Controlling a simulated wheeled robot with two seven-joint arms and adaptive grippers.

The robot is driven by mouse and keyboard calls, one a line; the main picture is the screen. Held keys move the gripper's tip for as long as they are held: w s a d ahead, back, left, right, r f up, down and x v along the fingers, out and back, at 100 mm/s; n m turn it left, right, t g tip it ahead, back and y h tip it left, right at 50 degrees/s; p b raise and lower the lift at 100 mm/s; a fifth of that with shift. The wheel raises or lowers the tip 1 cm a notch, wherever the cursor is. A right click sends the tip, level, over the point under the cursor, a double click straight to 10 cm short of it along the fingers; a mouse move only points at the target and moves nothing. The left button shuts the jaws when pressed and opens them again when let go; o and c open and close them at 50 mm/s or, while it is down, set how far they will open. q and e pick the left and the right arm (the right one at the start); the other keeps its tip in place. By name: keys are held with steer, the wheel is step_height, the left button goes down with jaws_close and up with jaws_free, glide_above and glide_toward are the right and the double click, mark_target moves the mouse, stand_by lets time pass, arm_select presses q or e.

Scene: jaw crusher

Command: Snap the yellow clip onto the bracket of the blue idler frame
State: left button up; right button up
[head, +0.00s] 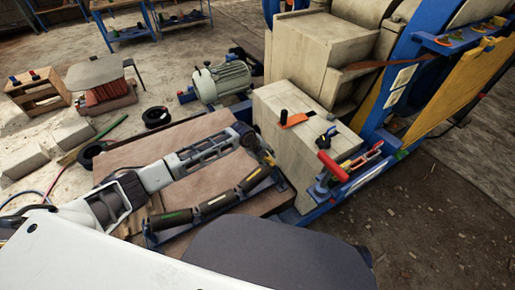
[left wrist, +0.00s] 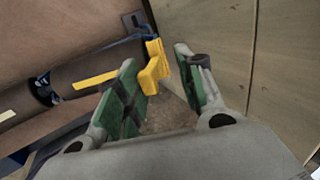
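The blue idler frame (head: 151,238) lies on a brown board and carries dark rollers; its roller end also shows in the left wrist view. The yellow clip (left wrist: 154,68) is at the frame's end, in front of a blue bracket part (left wrist: 146,42). I cannot tell whether it is fully seated. My left gripper (head: 264,153) is over that end of the frame. In the left wrist view its green-padded fingers (left wrist: 164,84) are apart, with the clip at the left fingertip and a gap to the right finger. My right gripper is not in view.
A pale block (head: 290,125) with an orange-handled tool (head: 293,119) stands close beyond my left gripper. A red-handled tool (head: 332,166) is to the right. A grey motor (head: 222,82) stands behind. Bare ground lies at the lower right.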

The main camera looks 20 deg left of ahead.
arm_select(q)
steer(key=v, duration=1.1)
steer(key=shift+f, duration=0.1)
stand_by(1.0)
